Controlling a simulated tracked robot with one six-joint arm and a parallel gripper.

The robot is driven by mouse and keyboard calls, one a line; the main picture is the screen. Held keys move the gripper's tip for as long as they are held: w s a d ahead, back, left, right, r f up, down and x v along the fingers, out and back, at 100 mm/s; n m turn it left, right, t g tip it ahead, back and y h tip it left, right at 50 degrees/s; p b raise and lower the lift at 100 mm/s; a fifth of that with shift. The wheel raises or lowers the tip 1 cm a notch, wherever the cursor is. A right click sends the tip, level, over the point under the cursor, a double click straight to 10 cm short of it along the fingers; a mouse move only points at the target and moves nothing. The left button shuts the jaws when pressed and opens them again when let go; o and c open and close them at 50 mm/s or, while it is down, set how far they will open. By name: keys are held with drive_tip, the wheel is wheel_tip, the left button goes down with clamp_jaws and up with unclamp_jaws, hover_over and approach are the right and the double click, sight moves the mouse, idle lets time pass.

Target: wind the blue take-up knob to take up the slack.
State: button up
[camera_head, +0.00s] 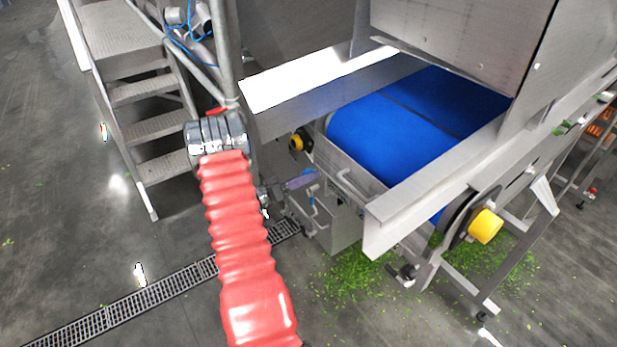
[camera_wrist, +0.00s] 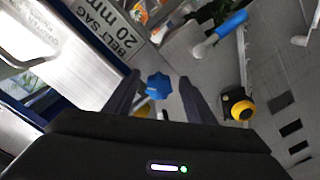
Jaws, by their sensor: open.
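The blue take-up knob (camera_wrist: 158,86) is a small lobed knob in the middle of the wrist view. My gripper (camera_wrist: 160,80) is open, with one dark finger on each side of the knob in that picture. Clear gaps show between the knob and both fingers. I cannot tell how far the fingertips are in depth from the knob. A yellowish part shows just below the knob, partly hidden by my gripper body. In the head view my red-sleeved arm reaches to the machine's side, and I cannot clearly make out the knob there.
A label reading "BELT SAG 20 mm" (camera_wrist: 115,28) is left of the knob. A blue-handled lever (camera_wrist: 222,32) and a yellow-black knob (camera_wrist: 238,106) are to its right. The blue belt (camera_head: 400,120) runs between steel rails. Metal steps (camera_head: 150,130) stand at left; greens (camera_head: 355,278) litter the floor.

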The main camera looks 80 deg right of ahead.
drive_tip(key=v, duration=1.2)
drive_tip(key=shift+w+a, duration=0.2)
drive_tip(key=shift+s, duration=0.1)
drive_tip(key=shift+d, duration=0.1)
drive_tip(key=n, duration=3)
drive_tip(key=shift+d+r, duration=0.15)
drive_tip(key=shift+d, duration=0.05)
